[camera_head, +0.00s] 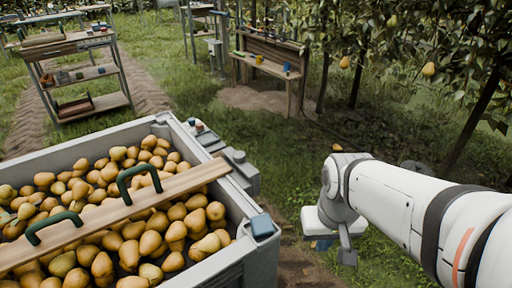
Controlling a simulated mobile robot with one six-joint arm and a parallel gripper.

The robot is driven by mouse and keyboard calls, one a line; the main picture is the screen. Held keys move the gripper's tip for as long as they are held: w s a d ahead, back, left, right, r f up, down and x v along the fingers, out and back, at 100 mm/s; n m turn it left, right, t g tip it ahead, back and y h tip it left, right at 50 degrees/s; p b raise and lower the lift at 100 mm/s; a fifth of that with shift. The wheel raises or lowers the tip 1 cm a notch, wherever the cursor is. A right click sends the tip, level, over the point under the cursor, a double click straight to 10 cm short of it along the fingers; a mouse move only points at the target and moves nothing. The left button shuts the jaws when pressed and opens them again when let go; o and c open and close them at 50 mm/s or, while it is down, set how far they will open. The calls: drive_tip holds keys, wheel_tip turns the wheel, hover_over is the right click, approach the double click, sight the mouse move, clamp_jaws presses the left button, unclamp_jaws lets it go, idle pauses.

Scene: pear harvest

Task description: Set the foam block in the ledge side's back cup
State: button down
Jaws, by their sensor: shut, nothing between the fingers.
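A small blue-grey block (262,226) sits on the near right corner of the grey pear bin's rim; it may be the foam block, but I cannot tell its material. Small cup-like items (199,127) sit on the bin's far right edge, where grey ledge parts (240,170) stick out. They are too small for me to tell which is the back cup. My gripper (335,250) hangs right of the bin, apart from the block, over the grass. It is shut and empty; its fingers are partly hidden by my wrist. A small blue patch shows beside them, unclear what it is.
The bin (255,260) is full of pears, with a wooden plank (110,217) with two green handles across it. A shelf cart (85,75) and a wooden bench (270,67) stand farther back. Pear trees (440,90) stand at right. Grass between is open.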

drive_tip(key=w+a+f+t, duration=0.15)
drive_tip(key=w+a, duration=0.35)
drive_tip(key=w, duration=0.8)
drive_tip(key=n, duration=0.2)
approach(256, 208)
drive_tip(key=shift+t+y, duration=0.3)
drive_tip(key=shift+t, duration=0.15)
drive_tip(key=x, duration=0.2)
drive_tip(key=b+x, duration=0.1)
drive_tip(key=x, duration=0.1)
drive_tip(key=b+x, duration=0.1)
drive_tip(key=shift+d+f, duration=0.3)
drive_tip(key=shift+f, duration=0.15)
drive_tip(key=shift+s+f+b, duration=0.15)
drive_tip(key=shift+f+b, duration=0.15)
drive_tip(key=shift+b, duration=0.05)
drive_tip(key=shift+s+d+r, duration=0.1)
drive_tip(key=shift+s, duration=0.5)
drive_tip(key=shift+s+d+r, duration=0.1)
drive_tip(key=shift+s, duration=0.95)
